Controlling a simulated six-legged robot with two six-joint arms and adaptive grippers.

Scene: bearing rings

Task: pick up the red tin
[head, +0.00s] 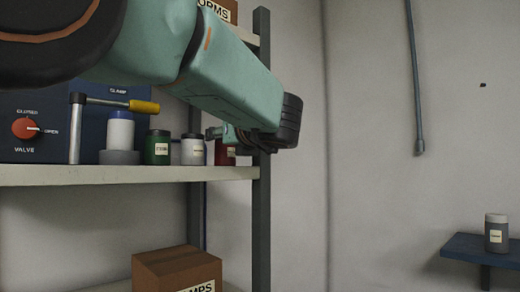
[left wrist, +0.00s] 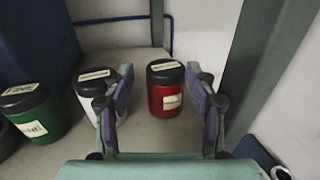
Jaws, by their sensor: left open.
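The red tin (left wrist: 166,98) has a black lid and a pale label. It stands upright on the shelf in the left wrist view. In the head view the red tin (head: 220,158) is mostly hidden behind my left arm and gripper. My left gripper (head: 212,133) is open and empty. In the left wrist view my left gripper (left wrist: 160,72) has one finger on each side of the red tin in the picture, with a gap on both sides. I cannot tell how deep the fingers reach around it. My right gripper is not in view.
A white tin (head: 192,150) stands left of the red tin, close to one finger. A green tin (head: 158,148) is further left. A shelf post (head: 262,200) rises at the right. A grey tin (head: 496,234) stands on a blue wall shelf (head: 460,250).

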